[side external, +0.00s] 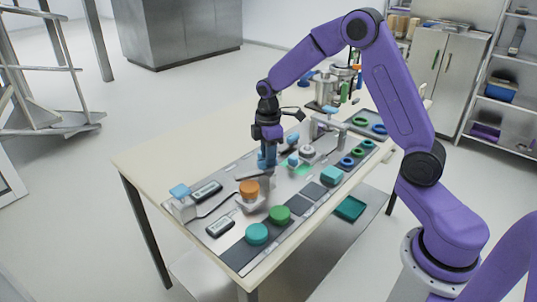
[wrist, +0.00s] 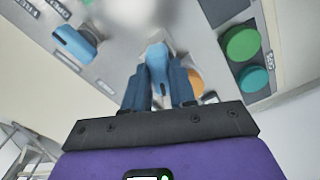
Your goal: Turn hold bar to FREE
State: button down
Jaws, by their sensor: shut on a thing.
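My gripper (side external: 267,158) points down over the middle of the panel on the table. In the wrist view, its two fingers (wrist: 160,88) are closed on a light blue handle (wrist: 157,60), one at each side. This handle appears to be the hold bar's grip, but the fingers hide much of it. A dark bar (side external: 255,177) lies close by, above an orange cylinder (side external: 249,189). The orange cylinder is partly hidden behind the right finger in the wrist view (wrist: 195,80).
A second blue handle (side external: 180,190) stands at the panel's left end, near two label plates (side external: 206,192). Green (side external: 279,214) and teal (side external: 256,233) round pieces sit at the front. Blue and green rings (side external: 358,151) lie at the right. The table's (side external: 145,160) left end is bare.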

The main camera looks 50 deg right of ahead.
jog(key=m, duration=0.6)
jog(key=shift+m, duration=0.3)
jog(key=m, duration=0.6)
dwell(0.4)
jog(key=c, duration=0.9)
grip_release()
notch_tip(320, 180, up, 18)
jog(key=shift+f, duration=0.25)
jog(key=shift+a, duration=0.1)
